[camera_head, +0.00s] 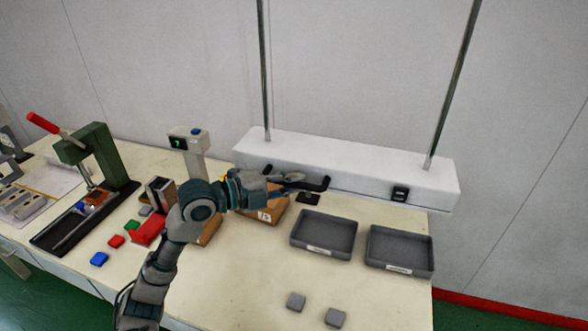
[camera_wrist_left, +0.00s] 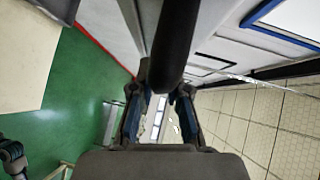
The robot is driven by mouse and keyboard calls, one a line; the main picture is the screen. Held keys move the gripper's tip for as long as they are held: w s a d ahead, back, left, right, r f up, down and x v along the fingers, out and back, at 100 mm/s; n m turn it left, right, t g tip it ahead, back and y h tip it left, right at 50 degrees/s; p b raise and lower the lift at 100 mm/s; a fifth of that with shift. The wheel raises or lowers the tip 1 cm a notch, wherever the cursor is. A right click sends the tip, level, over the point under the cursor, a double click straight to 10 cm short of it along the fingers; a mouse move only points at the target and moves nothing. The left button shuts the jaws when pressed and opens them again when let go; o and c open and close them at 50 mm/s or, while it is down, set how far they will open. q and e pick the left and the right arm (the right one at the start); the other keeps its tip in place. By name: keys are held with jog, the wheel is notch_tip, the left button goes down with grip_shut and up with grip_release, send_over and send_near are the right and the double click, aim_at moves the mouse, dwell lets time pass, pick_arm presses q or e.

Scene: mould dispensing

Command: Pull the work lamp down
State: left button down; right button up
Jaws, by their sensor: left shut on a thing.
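The work lamp (camera_head: 350,168) is a long white box hung on two metal rods above the back right of the bench. A black handle bar (camera_head: 322,184) runs along its front side, and a black switch (camera_head: 400,193) sits to the right. My left gripper (camera_head: 297,182) is shut on the handle. In the left wrist view, the dark handle (camera_wrist_left: 177,40) runs between the two fingers of my left gripper (camera_wrist_left: 163,92). The lamp hides part of the wall and the bench's back edge. My right gripper is not in view.
Two grey trays (camera_head: 324,213) (camera_head: 399,228) stand below the lamp at the right. Two small grey blocks (camera_head: 297,301) (camera_head: 335,317) lie in front. A green press (camera_head: 92,157) with a red lever and a display post (camera_head: 190,143) stand left. The bench (camera_head: 235,285) is clear at front centre.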

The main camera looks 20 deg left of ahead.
pick_arm(q)
jog(key=shift+f, duration=0.8)
jog(key=shift+d+f, duration=0.1)
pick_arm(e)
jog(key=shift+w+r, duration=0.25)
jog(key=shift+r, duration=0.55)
pick_arm(q)
jog(key=c, duration=1.2)
grip_release()
jog(key=shift+o, duration=0.3)
jog(key=shift+a, duration=0.3)
jog(key=v, duration=1.1)
jog(key=shift+s+a, duration=0.25)
